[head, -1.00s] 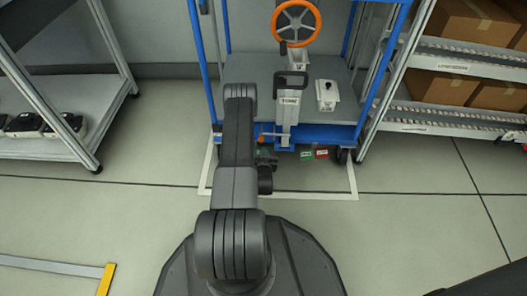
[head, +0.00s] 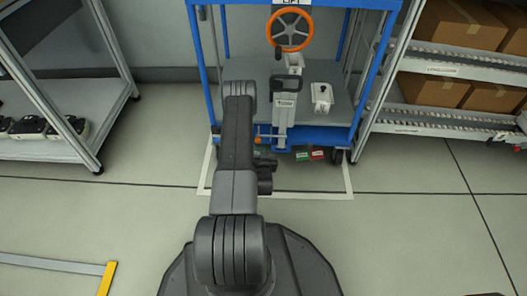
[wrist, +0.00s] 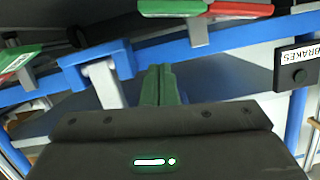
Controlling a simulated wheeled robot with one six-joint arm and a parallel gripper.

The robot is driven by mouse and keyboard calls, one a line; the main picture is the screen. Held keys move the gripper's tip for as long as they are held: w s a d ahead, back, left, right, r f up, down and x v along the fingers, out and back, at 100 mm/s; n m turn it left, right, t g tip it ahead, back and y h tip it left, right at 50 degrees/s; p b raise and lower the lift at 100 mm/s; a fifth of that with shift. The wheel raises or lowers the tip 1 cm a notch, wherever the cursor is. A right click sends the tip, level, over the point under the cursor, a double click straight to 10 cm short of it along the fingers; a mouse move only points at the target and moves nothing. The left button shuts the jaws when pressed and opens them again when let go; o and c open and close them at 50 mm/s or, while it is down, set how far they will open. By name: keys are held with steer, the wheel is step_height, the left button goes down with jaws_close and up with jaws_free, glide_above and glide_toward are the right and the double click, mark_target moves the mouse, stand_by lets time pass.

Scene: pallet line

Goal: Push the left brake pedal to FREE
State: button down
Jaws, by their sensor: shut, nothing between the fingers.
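In the head view, a green tag (head: 302,155) and a red tag (head: 317,154) sit side by side under the front of the blue trolley (head: 330,137). Part of another green one shows further left beside my arm. In the wrist view, a pedal with a green part (wrist: 172,7) and a red part (wrist: 240,9) is at the top. Another green and red pedal (wrist: 20,58) is at the left edge. My gripper (wrist: 160,72) is shut and empty, its fingers pointing at the blue frame, apart from both pedals. In the head view my arm hides it.
An orange handwheel (head: 290,28) and a white box (head: 322,97) are on the trolley. A black BRAKES plate (wrist: 297,62) is at the wrist view's right. Shelves with cartons (head: 437,88) stand right; another rack (head: 60,150) stands left. Open floor lies in front.

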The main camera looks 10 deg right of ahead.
steer(key=p+v, duration=0.2)
steer(key=v, duration=0.5)
stand_by(0.4)
